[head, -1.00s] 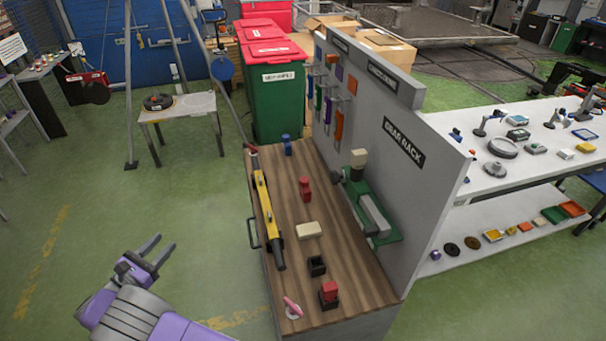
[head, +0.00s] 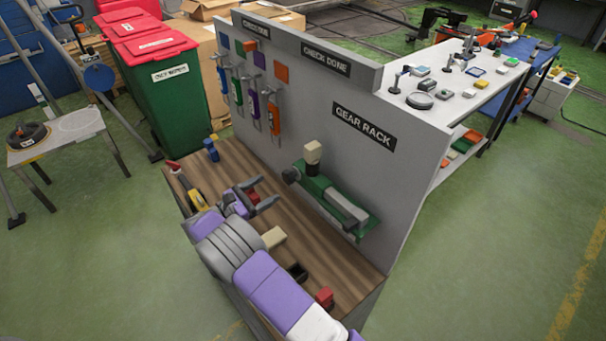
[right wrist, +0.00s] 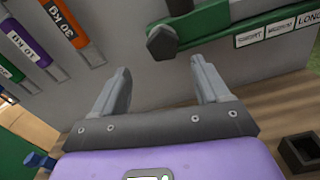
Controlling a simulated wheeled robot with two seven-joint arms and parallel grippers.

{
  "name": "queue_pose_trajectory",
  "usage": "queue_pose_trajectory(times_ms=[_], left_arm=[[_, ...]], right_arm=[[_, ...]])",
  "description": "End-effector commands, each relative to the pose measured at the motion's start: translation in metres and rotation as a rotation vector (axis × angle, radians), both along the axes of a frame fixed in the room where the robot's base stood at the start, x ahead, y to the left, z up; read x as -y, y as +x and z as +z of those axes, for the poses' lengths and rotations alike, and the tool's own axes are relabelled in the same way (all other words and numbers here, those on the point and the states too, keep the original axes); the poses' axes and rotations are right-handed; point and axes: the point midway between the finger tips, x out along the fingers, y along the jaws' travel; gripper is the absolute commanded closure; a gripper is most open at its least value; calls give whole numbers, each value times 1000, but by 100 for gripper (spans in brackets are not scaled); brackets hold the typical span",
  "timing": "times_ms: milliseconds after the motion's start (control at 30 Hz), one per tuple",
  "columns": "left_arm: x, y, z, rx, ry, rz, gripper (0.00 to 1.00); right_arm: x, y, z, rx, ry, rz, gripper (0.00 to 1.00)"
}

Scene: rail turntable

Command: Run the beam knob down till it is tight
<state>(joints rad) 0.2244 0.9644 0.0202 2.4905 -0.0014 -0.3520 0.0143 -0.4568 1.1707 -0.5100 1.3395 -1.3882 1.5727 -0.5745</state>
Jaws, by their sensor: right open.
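A green fixture (head: 318,192) is on the grey panel under the GEAR RACK sign, with a grey bar along it and a cream-topped post (head: 312,153). A dark faceted knob (head: 291,175) sits at its left end. The knob (right wrist: 162,43) also shows in the right wrist view, just beyond and above the fingertips. I cannot tell for sure that it is the beam knob. My right gripper (head: 276,193) is open and empty over the wooden bench, left of and below the knob, apart from it. My left gripper is not in view.
The wooden bench (head: 325,262) holds a blue piece (head: 211,149), a cream block (head: 274,237), a dark open box (head: 297,271) and a red block (head: 324,297). Coloured hangers (head: 273,117) hang on the panel.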

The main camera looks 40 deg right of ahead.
Motion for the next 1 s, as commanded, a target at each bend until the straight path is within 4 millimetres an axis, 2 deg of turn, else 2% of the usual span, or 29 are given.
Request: queue_pose_trajectory(times_ms=[400,600,833,1000], left_arm=[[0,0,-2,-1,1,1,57],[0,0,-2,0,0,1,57],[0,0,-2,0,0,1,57],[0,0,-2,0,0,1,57]], right_arm=[[64,2,0,1,0,-9,25],[76,4,0,1,-1,-7,25],[76,4,0,1,-1,-7,25],[76,4,0,0,-1,-7,51]])
